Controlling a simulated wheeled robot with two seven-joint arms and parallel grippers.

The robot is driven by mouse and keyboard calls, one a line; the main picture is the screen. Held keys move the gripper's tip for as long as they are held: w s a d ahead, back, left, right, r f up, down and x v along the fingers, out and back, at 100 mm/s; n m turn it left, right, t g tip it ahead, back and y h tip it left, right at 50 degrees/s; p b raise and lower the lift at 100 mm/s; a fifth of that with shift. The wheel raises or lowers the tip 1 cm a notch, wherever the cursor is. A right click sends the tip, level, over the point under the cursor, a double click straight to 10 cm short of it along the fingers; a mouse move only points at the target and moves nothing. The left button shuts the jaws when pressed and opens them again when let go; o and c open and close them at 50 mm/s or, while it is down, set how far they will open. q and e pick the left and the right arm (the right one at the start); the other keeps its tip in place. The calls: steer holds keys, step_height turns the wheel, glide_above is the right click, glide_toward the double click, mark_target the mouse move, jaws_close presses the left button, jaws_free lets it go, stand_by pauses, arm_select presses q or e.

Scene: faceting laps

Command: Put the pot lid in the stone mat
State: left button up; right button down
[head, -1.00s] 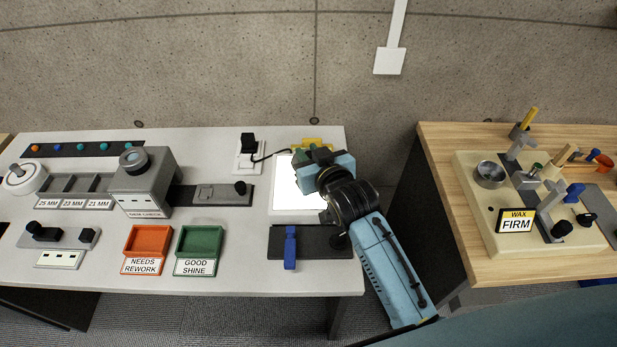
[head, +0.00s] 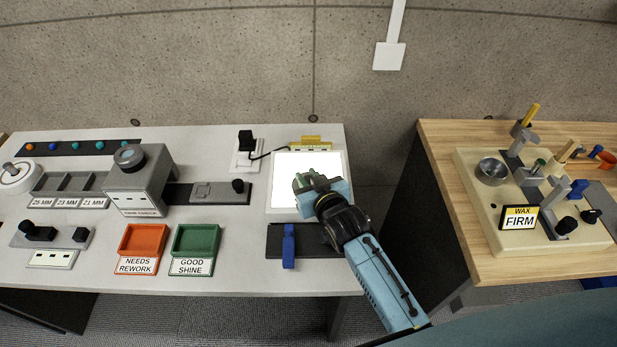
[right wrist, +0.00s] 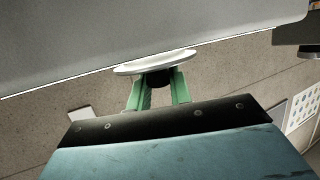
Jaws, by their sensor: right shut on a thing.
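My right gripper (head: 308,181) is over the white glowing panel at the right end of the grey-white table. In the right wrist view its green fingers (right wrist: 158,88) are shut on the black knob of a pale round disc, the pot lid (right wrist: 155,62). The lid is held at the fingertips, seen nearly edge-on. In the head view I cannot make the lid out against the bright panel. A dark flat mat (head: 276,242), which may be the stone mat, lies in front of the panel with a blue tool (head: 289,246) on it. My left gripper is not in view.
The glowing panel (head: 327,165) has a yellow piece (head: 311,141) behind it. An orange tray (head: 142,240) and a green tray (head: 195,240) stand left of the mat. A gap separates this table from the wooden table (head: 450,190) with the wax station.

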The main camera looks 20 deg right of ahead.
steer(key=c, duration=1.3)
jaws_free()
steer(key=shift+f, duration=0.1)
